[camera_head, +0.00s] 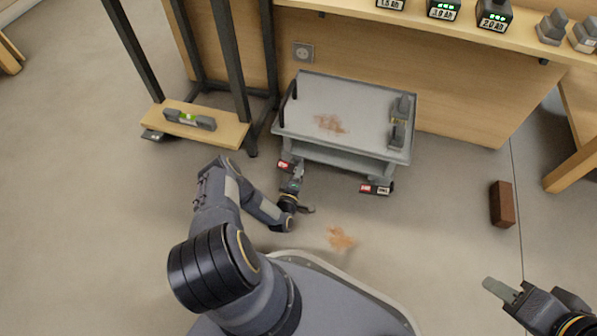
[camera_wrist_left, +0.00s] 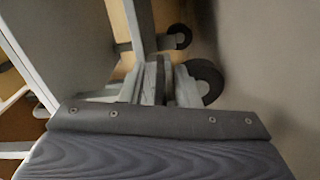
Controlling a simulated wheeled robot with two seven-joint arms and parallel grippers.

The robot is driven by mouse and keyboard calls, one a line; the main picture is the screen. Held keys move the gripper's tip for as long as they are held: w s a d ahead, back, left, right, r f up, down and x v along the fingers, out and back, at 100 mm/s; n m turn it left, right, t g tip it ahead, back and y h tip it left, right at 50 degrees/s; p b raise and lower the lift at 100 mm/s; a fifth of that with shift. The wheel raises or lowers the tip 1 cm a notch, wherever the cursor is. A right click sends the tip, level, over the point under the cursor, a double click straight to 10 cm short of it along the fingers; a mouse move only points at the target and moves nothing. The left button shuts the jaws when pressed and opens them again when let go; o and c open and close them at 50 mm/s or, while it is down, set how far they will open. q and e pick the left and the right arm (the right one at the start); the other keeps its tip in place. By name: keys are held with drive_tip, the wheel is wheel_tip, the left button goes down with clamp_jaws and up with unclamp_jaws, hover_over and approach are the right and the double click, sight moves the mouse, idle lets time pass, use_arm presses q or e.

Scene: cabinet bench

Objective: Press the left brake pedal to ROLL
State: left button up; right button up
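The grey cart (camera_head: 352,91) stands on the floor against the wooden panel. Its left brake pedal (camera_head: 284,165) shows a red face with a pale label at the front left foot; the label is too small to read. My left gripper (camera_head: 298,167) is low beside this pedal, just right of it; contact cannot be told. In the left wrist view its fingers (camera_wrist_left: 159,82) look closed together, close to a caster wheel (camera_wrist_left: 205,80). The right brake pedal (camera_head: 377,189), also red and white, is at the front right foot. My right gripper (camera_head: 492,286) is away at the lower right; its opening is unclear.
A dark rack with a wooden shelf (camera_head: 228,130) holding a spirit level (camera_head: 189,120) stands left of the cart. A brick (camera_head: 502,204) lies on the floor at right. A bench (camera_head: 440,25) with batteries runs behind. Floor between cart and brick is clear.

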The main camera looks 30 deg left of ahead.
use_arm(q)
drive_tip(key=shift+s, duration=0.1)
drive_tip(key=shift+s, duration=0.3)
drive_tip(key=p+v, duration=0.2)
drive_tip(key=v, duration=0.5)
drive_tip(key=shift+d+p, duration=0.1)
drive_tip(key=shift+p, duration=0.25)
drive_tip(key=shift+s, duration=0.1)
